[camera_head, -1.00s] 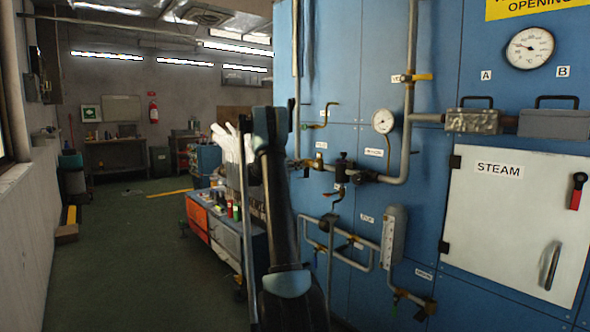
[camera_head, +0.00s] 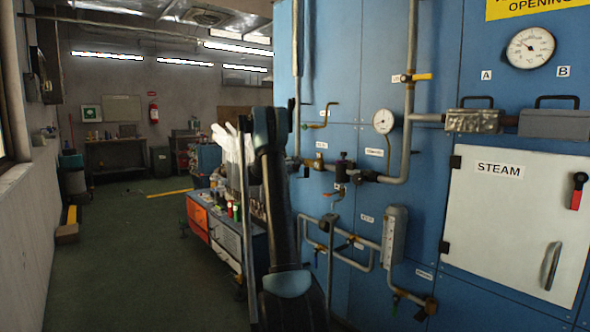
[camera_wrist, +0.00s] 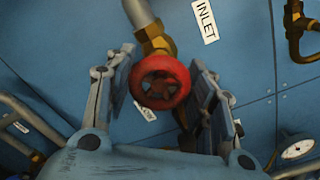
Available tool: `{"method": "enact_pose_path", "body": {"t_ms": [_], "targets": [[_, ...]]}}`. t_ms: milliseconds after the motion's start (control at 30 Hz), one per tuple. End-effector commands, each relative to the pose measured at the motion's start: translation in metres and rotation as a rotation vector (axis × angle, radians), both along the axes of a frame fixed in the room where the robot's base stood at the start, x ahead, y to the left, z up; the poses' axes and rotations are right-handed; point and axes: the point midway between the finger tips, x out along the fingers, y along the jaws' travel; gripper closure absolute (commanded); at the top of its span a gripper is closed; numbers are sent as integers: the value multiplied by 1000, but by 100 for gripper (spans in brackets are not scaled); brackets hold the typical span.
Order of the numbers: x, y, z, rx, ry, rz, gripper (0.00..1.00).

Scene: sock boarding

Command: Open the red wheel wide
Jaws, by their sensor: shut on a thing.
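The red wheel (camera_wrist: 161,82) is a small round handwheel on a brass valve (camera_wrist: 155,40) at the end of a grey pipe, in the wrist view. My gripper (camera_wrist: 165,88) has one finger on each side of the wheel, shut on its rim. Small gaps seem to show at the sides, so the exact contact is hard to see. In the head view my arm (camera_head: 272,200) rises in the middle, and I cannot make out the red wheel or the fingers there.
An INLET label (camera_wrist: 205,20) is beside the valve. A brass elbow pipe (camera_wrist: 297,30) and a gauge (camera_wrist: 298,149) are at the right. The blue panel (camera_head: 440,120) carries pipes and a white STEAM door (camera_head: 515,220). Open floor (camera_head: 130,260) lies at the left.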

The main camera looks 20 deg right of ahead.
Motion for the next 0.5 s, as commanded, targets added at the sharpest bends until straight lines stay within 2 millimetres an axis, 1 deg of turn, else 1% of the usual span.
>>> {"method": "enact_pose_path", "body": {"t_ms": [33,500], "targets": [[2,3,-2,0,10,5,74],[2,3,-1,-10,34,7,74]]}}
